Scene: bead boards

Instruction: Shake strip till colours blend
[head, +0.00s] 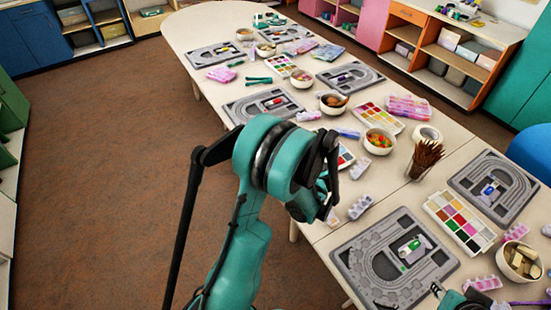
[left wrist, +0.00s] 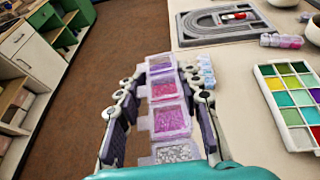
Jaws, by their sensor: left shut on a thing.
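In the left wrist view, my left gripper (left wrist: 165,78) is shut on a clear strip (left wrist: 168,119) of square compartments. The fingers press on its two long sides. The compartments show pale purple, pink, magenta-purple and silvery grainy filling, each in its own cell. The strip is held near the table's edge, partly over the brown floor. In the head view, my teal left arm mostly hides this gripper, and the held strip cannot be made out clearly. A dark tip of my right gripper (head: 438,290) shows at the bottom right; its opening is unclear.
The long table (head: 290,118) carries grey bead boards (head: 398,262), paint palettes (head: 461,222), bowls (head: 379,142), a cup of brushes (head: 425,160) and other strips (head: 360,207). In the left wrist view, a pale blue strip (left wrist: 207,74) lies just right of the held one. The floor at left is clear.

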